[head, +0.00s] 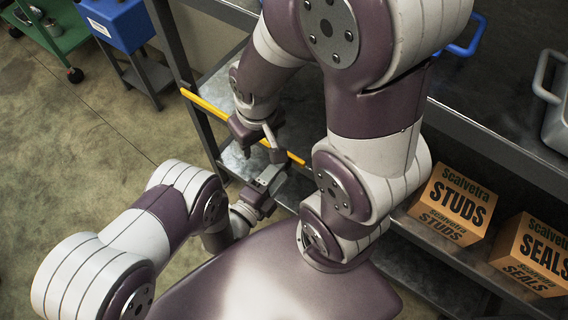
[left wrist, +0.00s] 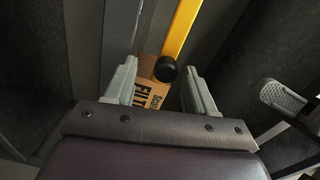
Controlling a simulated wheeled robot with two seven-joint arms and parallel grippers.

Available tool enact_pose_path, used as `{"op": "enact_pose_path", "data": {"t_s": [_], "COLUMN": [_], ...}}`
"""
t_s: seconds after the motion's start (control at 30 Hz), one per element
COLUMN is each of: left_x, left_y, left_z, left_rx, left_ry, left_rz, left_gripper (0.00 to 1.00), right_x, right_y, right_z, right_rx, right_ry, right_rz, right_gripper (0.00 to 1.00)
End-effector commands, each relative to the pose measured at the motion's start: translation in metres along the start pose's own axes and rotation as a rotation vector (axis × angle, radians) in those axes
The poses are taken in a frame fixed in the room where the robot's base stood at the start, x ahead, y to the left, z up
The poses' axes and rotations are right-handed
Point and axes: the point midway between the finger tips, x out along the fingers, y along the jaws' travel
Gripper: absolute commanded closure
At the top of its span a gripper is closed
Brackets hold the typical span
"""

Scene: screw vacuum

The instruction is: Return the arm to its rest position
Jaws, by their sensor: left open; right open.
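My left gripper (head: 272,178) is the lower one in the head view, close to the front of the shelf rack. In the left wrist view its two grey fingers (left wrist: 160,90) stand apart with nothing held between them. My right gripper (head: 258,143) is just above it, its fingers spread and empty, pointing down. The right arm arches high over the rack and bends back toward my body. A grey finger-like part (left wrist: 285,97), seemingly of the right gripper, shows at the right of the left wrist view.
A yellow bar (head: 205,106) runs behind the grippers; its black end (left wrist: 166,68) shows beyond the left fingers, before a cardboard box (left wrist: 152,98). Orange STUDS (head: 450,203) and SEALS (head: 533,256) boxes sit on a lower shelf. A blue bin (head: 118,24) stands back left.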

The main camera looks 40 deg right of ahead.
Motion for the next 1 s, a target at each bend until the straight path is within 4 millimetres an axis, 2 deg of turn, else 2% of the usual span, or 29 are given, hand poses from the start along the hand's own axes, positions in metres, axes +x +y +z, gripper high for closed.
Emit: {"op": "enact_pose_path", "data": {"t_s": [0.1, 0.23, 0.8, 0.87, 0.9, 0.97, 1.0], "left_x": [-0.024, -0.039, -0.042, -0.037, -0.032, -0.026, -0.028], "left_y": [0.0, 0.001, 0.0, -0.003, -0.008, -0.019, -0.031], "left_z": [0.001, 0.001, 0.002, 0.012, 0.026, 0.064, 0.097], "left_rx": [-0.002, -0.002, -0.004, -0.025, -0.06, -0.157, -0.256], "left_ry": [-0.003, -0.002, -0.004, -0.03, -0.069, -0.175, -0.281], "left_rz": [0.003, 0.003, 0.004, 0.023, 0.053, 0.127, 0.185], "left_gripper": [0.45, 0.45, 0.45, 0.45, 0.45, 0.45, 0.45], "right_x": [-0.003, -0.004, -0.004, -0.004, -0.004, -0.004, -0.004], "right_y": [0.0, 0.0, 0.0, 0.0, 0.0, 0.0, 0.0], "right_z": [0.0, -0.001, -0.001, -0.001, -0.001, -0.001, -0.001], "right_rx": [0.0, 0.0, 0.0, 0.0, 0.0, 0.0, 0.0], "right_ry": [0.0, 0.0, 0.0, 0.0, 0.0, 0.0, 0.0], "right_rz": [0.0, 0.0, 0.0, 0.0, 0.0, 0.0, 0.0], "right_gripper": [0.46, 0.46, 0.46, 0.46, 0.46, 0.46, 0.46]}}
